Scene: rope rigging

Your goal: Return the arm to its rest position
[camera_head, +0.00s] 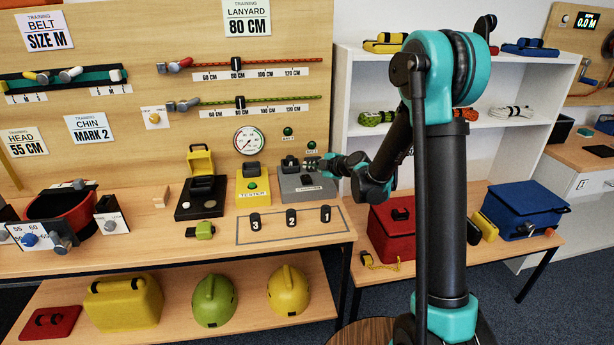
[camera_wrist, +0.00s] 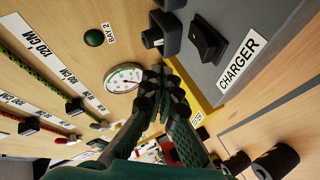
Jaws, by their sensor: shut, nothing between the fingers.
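My arm (camera_head: 396,150) is stretched out to the left from its column, over the wooden bench. My gripper (camera_head: 314,163) is at the back of the bench, near the grey charger (camera_head: 302,186). In the wrist view my gripper (camera_wrist: 164,80) has its dark fingers together with nothing between them. The charger (camera_wrist: 262,50) shows at the upper right there, with black parts on it, beside the fingers. I cannot tell whether the fingers touch anything.
A yellow tester (camera_head: 253,186) stands left of the charger. A round gauge (camera_head: 248,140) is on the back panel. Black numbered pegs (camera_head: 291,217) stand in front. A red bag (camera_head: 392,228) and a blue bag (camera_head: 520,210) sit on the right bench.

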